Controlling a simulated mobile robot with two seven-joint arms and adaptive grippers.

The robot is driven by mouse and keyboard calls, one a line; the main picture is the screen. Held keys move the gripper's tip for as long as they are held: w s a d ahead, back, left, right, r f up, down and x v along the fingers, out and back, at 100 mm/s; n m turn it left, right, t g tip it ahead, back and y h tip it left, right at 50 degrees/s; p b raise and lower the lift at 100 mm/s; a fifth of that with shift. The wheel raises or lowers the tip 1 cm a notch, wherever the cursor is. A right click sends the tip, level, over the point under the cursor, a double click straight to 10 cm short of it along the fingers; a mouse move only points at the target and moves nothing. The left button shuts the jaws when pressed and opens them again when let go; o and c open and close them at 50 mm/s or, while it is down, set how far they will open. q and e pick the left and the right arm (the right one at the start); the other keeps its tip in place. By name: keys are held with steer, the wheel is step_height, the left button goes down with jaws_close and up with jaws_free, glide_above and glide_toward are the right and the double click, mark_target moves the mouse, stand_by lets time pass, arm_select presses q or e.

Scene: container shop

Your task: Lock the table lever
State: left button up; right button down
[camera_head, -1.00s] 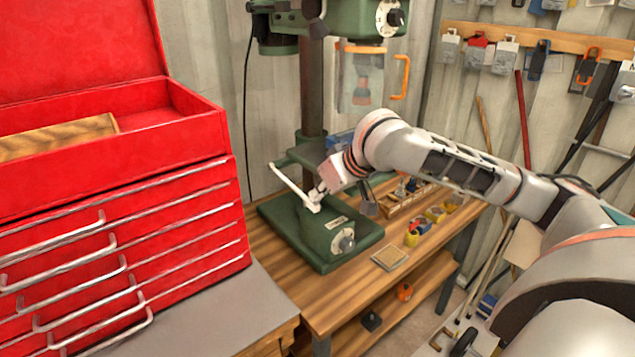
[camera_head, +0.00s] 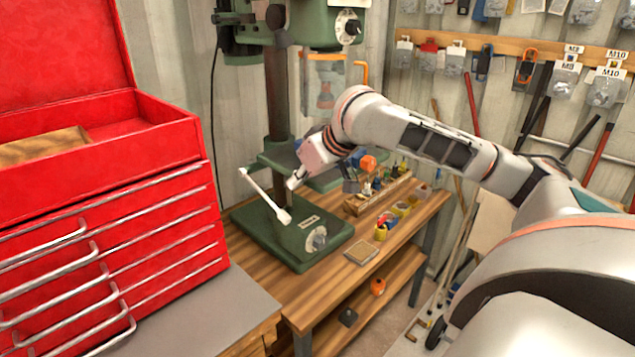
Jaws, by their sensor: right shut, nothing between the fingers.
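The table lever (camera_head: 264,195) is a white bar that runs slantwise from upper left to lower right. Its lower right end is over the green base (camera_head: 272,237) of the drill press. My right gripper (camera_head: 291,184) is shut and empty, just to the right of the lever, above the base. A small gap shows between the fingertips and the lever. My left gripper is not in view.
A red tool chest (camera_head: 110,215) stands at the left. A small square pad (camera_head: 361,252) lies near the bench's front edge.

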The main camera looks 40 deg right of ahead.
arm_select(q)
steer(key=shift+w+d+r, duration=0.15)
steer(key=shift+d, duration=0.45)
arm_select(e)
steer(key=s+d+r, duration=0.1)
steer(key=s+r, duration=0.2)
steer(key=s, duration=0.4)
steer(key=shift+s+r, duration=0.15)
steer(key=shift+s, duration=0.05)
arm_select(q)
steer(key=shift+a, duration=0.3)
arm_select(e)
steer(key=shift+s, duration=0.1)
